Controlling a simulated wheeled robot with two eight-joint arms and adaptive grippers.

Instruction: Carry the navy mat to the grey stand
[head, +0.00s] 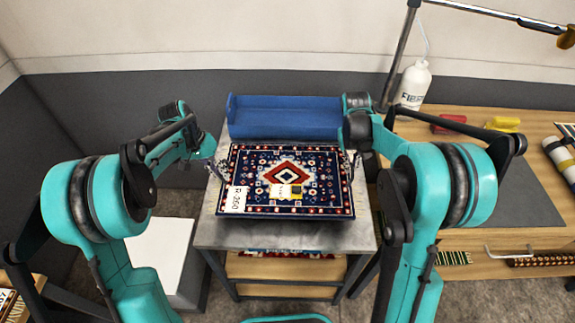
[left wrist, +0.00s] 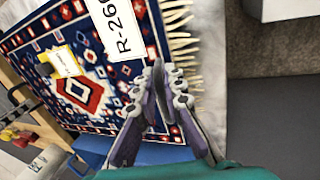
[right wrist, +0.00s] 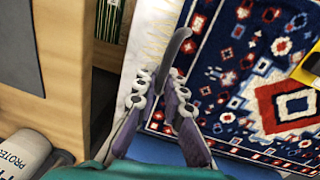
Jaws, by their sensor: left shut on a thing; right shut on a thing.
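The navy mat (head: 316,199), with a red and white medallion, is spread flat over the top of the grey stand (head: 228,233). I cannot tell whether it rests on the top or hangs just above it. My left gripper (head: 219,171) is shut on the mat's left edge, and the left wrist view shows its fingers (left wrist: 166,75) at the fringed side. My right gripper (head: 352,164) is shut on the mat's right edge; in the right wrist view its fingers (right wrist: 172,75) are at that edge. A white R-260 label (head: 236,199) and a yellow tag (head: 285,191) lie on the mat.
A blue tray-like bench (head: 285,117) stands behind the mat. A wooden table (head: 500,225) at the right holds a white bottle (head: 413,85), red and yellow items and a rolled mat. A white box (head: 160,255) stands on the floor at left.

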